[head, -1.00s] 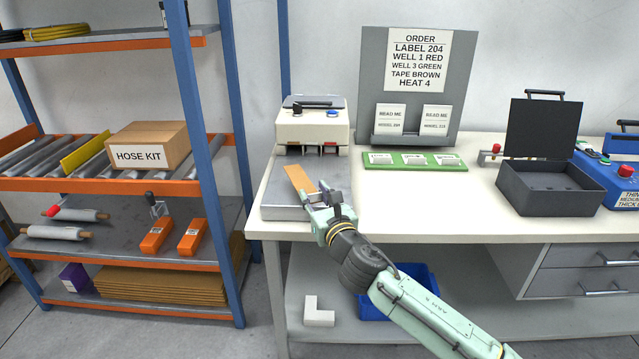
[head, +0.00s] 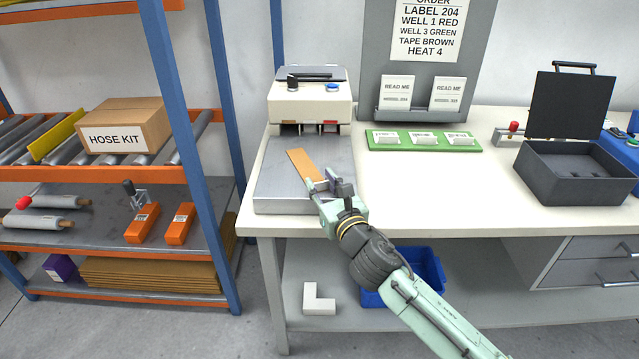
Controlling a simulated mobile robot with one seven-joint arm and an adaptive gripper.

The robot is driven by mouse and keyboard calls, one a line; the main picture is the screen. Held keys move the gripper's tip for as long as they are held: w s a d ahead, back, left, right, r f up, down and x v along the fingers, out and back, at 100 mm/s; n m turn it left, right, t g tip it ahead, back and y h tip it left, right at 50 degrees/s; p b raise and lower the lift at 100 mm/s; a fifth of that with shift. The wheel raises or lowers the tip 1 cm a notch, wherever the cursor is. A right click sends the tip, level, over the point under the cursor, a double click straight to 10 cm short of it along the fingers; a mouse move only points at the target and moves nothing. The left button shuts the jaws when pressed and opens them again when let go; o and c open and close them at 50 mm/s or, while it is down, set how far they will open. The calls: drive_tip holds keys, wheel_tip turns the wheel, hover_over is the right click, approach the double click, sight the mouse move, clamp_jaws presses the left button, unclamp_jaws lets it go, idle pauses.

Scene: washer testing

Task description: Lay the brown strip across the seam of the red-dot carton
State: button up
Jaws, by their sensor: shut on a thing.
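My gripper (head: 330,187) is shut on the brown strip (head: 301,163). The strip points up and to the left from the fingers, above the grey plate (head: 281,207) in front of the white machine. I cannot tell whether the strip touches the plate. On the shelf at left is a carton lettered HOSE KIT (head: 127,125); no red dot shows on its visible faces, and its top is seen at a shallow angle.
The white machine (head: 310,98) stands behind the plate. A green tray (head: 423,148) with white cards and an open dark case (head: 570,172) stand on the white table (head: 440,190). A blue upright (head: 190,130) stands between shelf and table.

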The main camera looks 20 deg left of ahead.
drive_tip(key=shift+s+d+r, duration=0.1)
drive_tip(key=shift+f, duration=0.25)
drive_tip(key=o, duration=0.8)
drive_tip(key=shift+r, duration=0.1)
drive_tip(key=shift+r, duration=0.25)
drive_tip(key=shift+b+v, duration=2.55)
drive_tip(key=shift+v, duration=3.45)
